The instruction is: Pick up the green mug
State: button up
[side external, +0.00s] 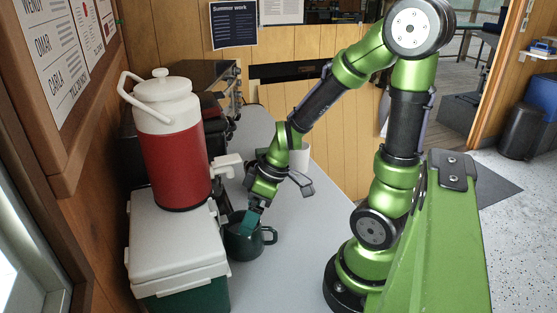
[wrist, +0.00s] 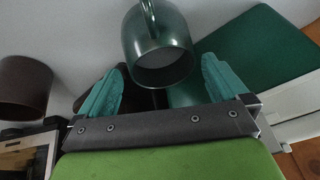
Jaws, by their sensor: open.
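The dark green mug (side external: 243,246) stands upright on the grey counter beside the cooler, its handle toward the right in the side view. My gripper (side external: 251,222) is right over the mug, its teal fingers pointing down at the rim. In the wrist view the mug (wrist: 161,42) lies just beyond and between the two fingertips, with its handle at the top of the picture. My gripper (wrist: 163,64) is open there, with nothing held. Whether a finger touches the mug, I cannot tell.
A red and white drink jug (side external: 174,145) stands on a white-lidded green cooler (side external: 177,246), close left of the mug. A white cup (side external: 300,158) stands farther back behind my wrist. A brown round thing (wrist: 24,84) is at the wrist view's left. The counter (side external: 285,240) right of the mug is clear.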

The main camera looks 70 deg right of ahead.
jog(key=shift+x, duration=1.2)
jog(key=c, duration=1.6)
jog(key=shift+c, duration=0.4)
jog(key=shift+r, duration=0.2)
